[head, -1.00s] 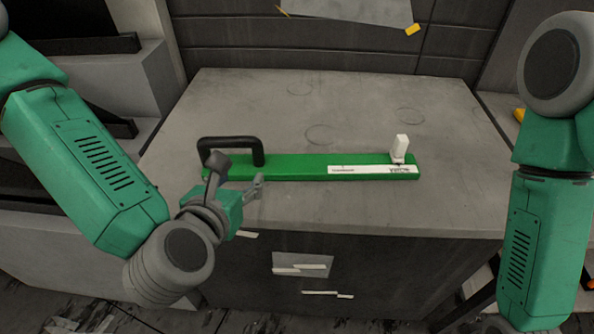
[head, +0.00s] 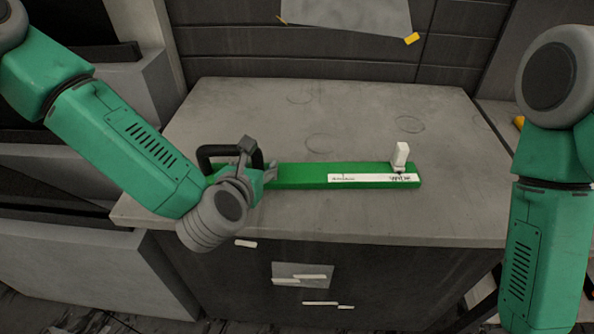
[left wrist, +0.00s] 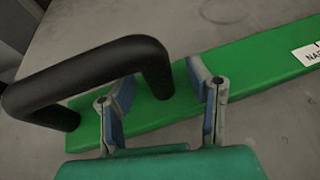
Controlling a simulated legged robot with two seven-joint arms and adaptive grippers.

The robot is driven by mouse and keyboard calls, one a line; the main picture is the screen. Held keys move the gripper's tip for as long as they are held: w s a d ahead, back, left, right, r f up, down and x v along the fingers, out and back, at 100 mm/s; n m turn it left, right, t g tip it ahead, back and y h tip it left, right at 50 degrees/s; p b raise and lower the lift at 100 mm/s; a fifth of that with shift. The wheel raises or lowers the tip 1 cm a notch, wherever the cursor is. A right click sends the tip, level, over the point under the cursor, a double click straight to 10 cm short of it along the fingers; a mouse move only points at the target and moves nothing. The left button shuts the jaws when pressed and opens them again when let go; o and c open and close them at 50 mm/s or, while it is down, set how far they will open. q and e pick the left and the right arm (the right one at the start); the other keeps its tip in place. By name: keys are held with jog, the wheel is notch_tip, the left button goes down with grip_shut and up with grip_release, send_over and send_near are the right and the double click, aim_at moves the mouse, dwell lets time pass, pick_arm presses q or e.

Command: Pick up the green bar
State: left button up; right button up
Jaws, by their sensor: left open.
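The green bar (head: 300,175) lies flat on the grey worktop, with a black handle (head: 204,153) at its left end and a white label and small white upright piece (head: 400,155) toward its right end. My left gripper (head: 256,165) is over the bar's left end, in front of the handle, and hides part of both. In the left wrist view the green bar (left wrist: 260,65) runs behind the fingers, and the black handle (left wrist: 85,70) arches at the left. My right gripper is out of view.
The grey worktop (head: 250,110) has free room behind the bar. Its front edge is close to my left arm. A paper sheet (head: 350,14) and a yellow piece (head: 411,39) are at the back wall. Pale strips are on the cabinet front.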

pick_arm(q)
grip_shut()
jog(key=shift+r, duration=0.1)
notch_tip(320, 180, up, 10)
jog(key=shift+p, duration=0.55)
